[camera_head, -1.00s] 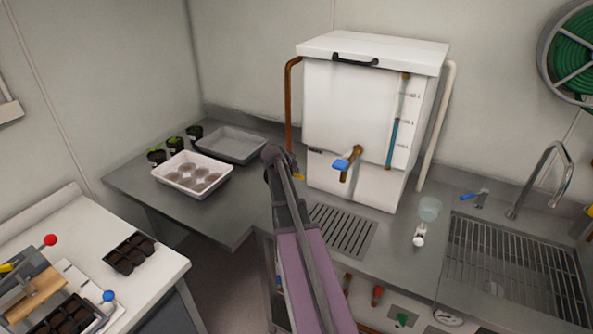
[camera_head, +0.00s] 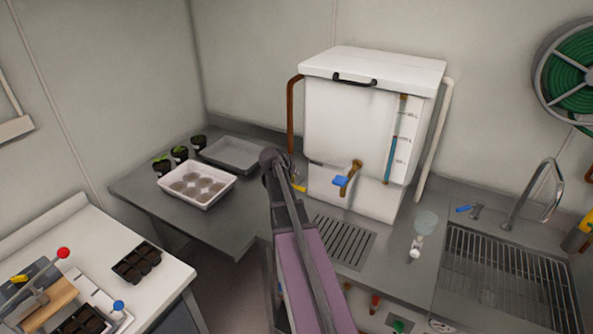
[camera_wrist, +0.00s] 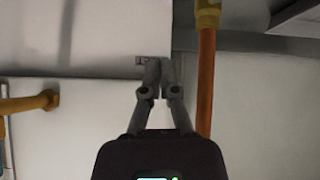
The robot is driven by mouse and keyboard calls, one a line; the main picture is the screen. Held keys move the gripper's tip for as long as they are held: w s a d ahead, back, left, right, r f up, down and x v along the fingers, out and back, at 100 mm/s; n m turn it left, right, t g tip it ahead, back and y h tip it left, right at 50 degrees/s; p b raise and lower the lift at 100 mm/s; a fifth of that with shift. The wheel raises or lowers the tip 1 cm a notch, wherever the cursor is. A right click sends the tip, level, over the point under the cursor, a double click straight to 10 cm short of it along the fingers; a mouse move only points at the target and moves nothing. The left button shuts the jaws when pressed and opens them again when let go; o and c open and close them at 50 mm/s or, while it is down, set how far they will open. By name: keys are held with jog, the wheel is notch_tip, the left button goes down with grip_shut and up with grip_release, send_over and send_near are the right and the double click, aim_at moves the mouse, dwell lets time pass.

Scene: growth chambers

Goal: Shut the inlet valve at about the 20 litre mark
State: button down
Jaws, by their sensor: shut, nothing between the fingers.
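The white tank (camera_head: 345,120) stands at the back of the bench with a sight tube on its front right. The blue column (camera_head: 391,155) in the tube reaches about the middle scale mark; the numbers are too small to read. A copper pipe (camera_head: 291,120) runs down its left side to a yellow part (camera_head: 299,187), partly hidden by my arm. In the wrist view, the copper pipe (camera_wrist: 206,85) has a brass fitting (camera_wrist: 208,14) at the top. My gripper (camera_wrist: 160,64) is shut and empty, left of the pipe and apart from it in the picture, over a small dark label.
A brass tap with a blue handle (camera_head: 340,181) sticks out of the tank front above a drain grate (camera_head: 342,240). A white tray (camera_head: 197,200) and seedling pots stand left.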

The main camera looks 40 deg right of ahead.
jog(key=p+v, duration=0.4)
jog(key=v, duration=0.2)
jog(key=shift+s+a+r, duration=0.25)
jog(key=shift+r, duration=0.05)
jog(key=shift+f, duration=0.1)
dwell(0.4)
